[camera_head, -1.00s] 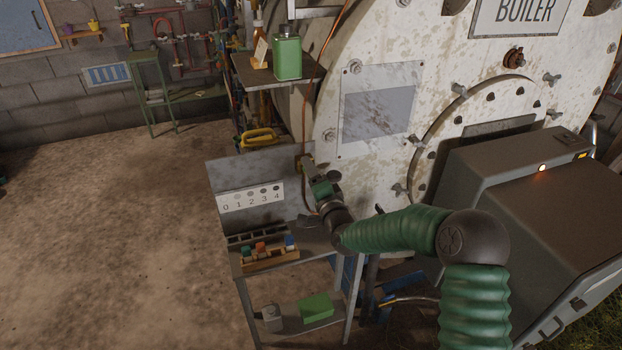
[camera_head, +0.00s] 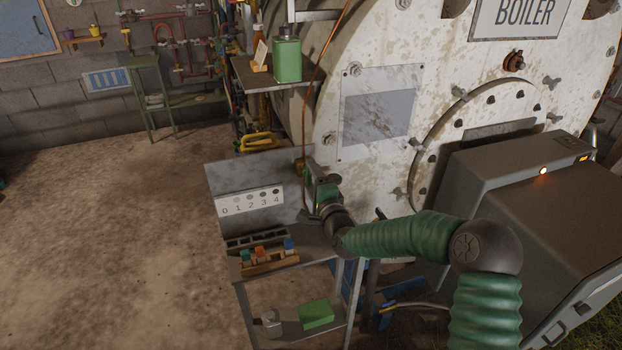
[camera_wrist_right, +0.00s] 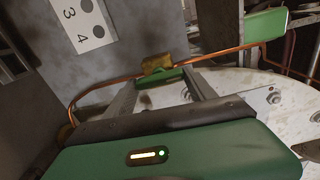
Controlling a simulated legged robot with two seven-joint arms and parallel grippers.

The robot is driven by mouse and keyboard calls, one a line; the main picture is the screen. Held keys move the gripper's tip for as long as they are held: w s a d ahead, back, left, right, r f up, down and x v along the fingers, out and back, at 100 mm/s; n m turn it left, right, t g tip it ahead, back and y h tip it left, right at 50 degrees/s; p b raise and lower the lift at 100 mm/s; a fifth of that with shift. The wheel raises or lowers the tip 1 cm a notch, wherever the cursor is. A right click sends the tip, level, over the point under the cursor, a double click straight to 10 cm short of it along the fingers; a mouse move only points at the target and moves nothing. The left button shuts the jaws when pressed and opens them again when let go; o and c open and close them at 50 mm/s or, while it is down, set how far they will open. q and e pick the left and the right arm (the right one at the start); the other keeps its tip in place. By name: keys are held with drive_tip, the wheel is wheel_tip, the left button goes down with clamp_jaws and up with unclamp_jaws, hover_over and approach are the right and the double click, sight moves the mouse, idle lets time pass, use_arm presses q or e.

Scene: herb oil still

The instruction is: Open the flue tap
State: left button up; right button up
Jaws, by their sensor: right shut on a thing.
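A small brass tap body (camera_head: 299,165) sits at the upper right corner of the grey panel, against the boiler front. In the right wrist view the brass body (camera_wrist_right: 157,64) shows beyond my fingertips, with the copper pipe running to it. A green bar, which looks like the tap's lever (camera_wrist_right: 170,76), spans the gap between my fingers. My right gripper (camera_head: 309,172) is shut on this lever; the wrist view shows its two fingers (camera_wrist_right: 158,82) on either side. In the head view the gripper hides most of the lever. My left gripper is not in view.
The grey panel has a scale plate (camera_head: 250,200) marked 0 to 4. A small bench below holds a wooden rack (camera_head: 270,262) with coloured pieces. A green can (camera_head: 287,58) stands on a shelf above. A grey burner housing (camera_head: 530,215) stands at the right. The floor at left is clear.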

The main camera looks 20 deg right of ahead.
drive_tip(key=shift+d+f, duration=0.1)
drive_tip(key=shift+f, duration=0.15)
drive_tip(key=o, duration=1.1)
drive_tip(key=shift+o, duration=1.4)
drive_tip(key=shift+d, duration=0.1)
drive_tip(key=shift+s+r, duration=0.1)
drive_tip(key=s, duration=1.6)
drive_tip(key=shift+s+d, duration=0.3)
